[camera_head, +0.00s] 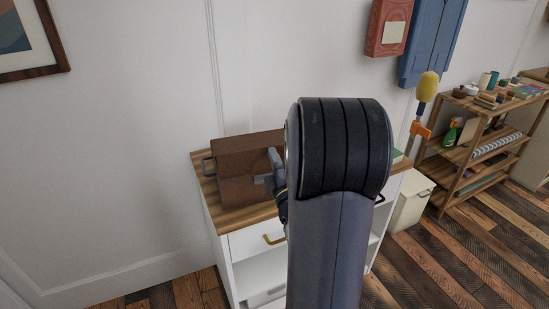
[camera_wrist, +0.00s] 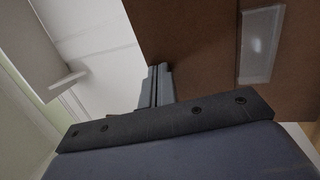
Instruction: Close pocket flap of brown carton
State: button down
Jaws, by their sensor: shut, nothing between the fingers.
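The brown carton (camera_head: 240,183) stands on the wooden top of a white cabinet, against the wall. A brown panel rises at its back, and another brown face shows at its front. My arm hides its right part. My gripper (camera_head: 272,183) is at the carton's right front. In the wrist view the shut, empty fingers (camera_wrist: 159,72) lie over the edge of the brown carton (camera_wrist: 200,45). I cannot tell whether they touch it. A pale translucent strip (camera_wrist: 261,45) is on the brown surface. Which panel is the pocket flap is not clear.
The white cabinet (camera_head: 245,242) has a wooden top (camera_head: 246,217) and a drawer with a brass handle (camera_head: 274,240). A wooden shelf rack (camera_head: 470,157) with several items stands at the right. A cream bin (camera_head: 410,207) stands between them. Plank floor is free at the front right.

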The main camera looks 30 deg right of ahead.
jog(key=w+r+g+p, duration=0.1)
jog(key=p, duration=0.1)
jog(key=w+g+y+p, duration=0.1)
jog(key=g+p, duration=0.1)
jog(key=w+d+r+g+p, duration=0.1)
jog(key=p, duration=0.1)
jog(key=shift+w+r+g+p, duration=0.25)
jog(key=shift+r+g+p, duration=0.05)
jog(key=shift+r, duration=0.05)
jog(key=shift+w+d+f+g+y+p, duration=0.45)
jog(key=shift+w+f+g+p, duration=0.5)
jog(key=shift+w+p, duration=0.65)
jog(key=shift+w+d+f+g+y+p, duration=0.3)
jog(key=shift+w+d+f+g+p, duration=0.5)
jog(key=shift+w+p, duration=0.75)
jog(key=shift+w+d+f+g+y+p, duration=0.35)
jog(key=shift+w+f+g+p, duration=0.75)
jog(key=shift+w, duration=0.8)
jog(key=shift+f, duration=0.2)
jog(key=shift+r, duration=0.15)
